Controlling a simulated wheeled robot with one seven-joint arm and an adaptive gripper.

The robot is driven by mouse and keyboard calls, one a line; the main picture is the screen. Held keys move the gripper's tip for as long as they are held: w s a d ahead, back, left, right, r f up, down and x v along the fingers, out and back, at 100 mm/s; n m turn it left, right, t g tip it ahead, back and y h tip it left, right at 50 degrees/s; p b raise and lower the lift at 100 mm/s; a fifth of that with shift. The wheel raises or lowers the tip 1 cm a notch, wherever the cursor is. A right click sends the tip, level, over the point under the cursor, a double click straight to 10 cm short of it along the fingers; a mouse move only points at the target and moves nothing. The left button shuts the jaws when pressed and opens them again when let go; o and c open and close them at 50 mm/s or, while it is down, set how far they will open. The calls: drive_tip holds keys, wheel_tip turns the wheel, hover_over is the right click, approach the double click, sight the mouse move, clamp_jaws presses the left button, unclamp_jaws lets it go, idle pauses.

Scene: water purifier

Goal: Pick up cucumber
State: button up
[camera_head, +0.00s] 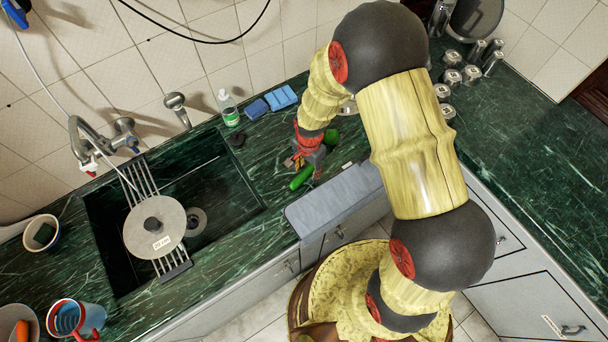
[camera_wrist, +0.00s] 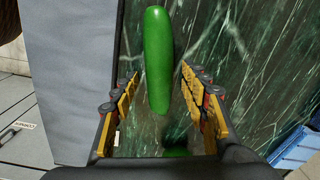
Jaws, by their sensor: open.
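The green cucumber (camera_head: 301,178) lies on the dark green marble counter, to the right of the sink and beside a grey cloth. In the wrist view the cucumber (camera_wrist: 157,60) runs up and down the picture, its lower end between the fingertips. My gripper (camera_wrist: 160,82) is open, with a gap on both sides of the cucumber. In the head view my gripper (camera_head: 304,162) is just above and beside the cucumber, its fingers partly hidden by the wrist. Another small green thing (camera_wrist: 176,153) shows near the gripper's palm, mostly hidden.
The grey cloth (camera_head: 334,201) hangs over the counter's front edge. The sink (camera_head: 222,183) is at the left. Blue sponges (camera_head: 281,97) and a bottle (camera_head: 229,108) stand by the wall. Several metal canisters (camera_head: 452,78) stand at the back right. The right counter is clear.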

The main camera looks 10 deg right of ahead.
drive_tip(key=shift+c, duration=0.9)
clamp_jaws()
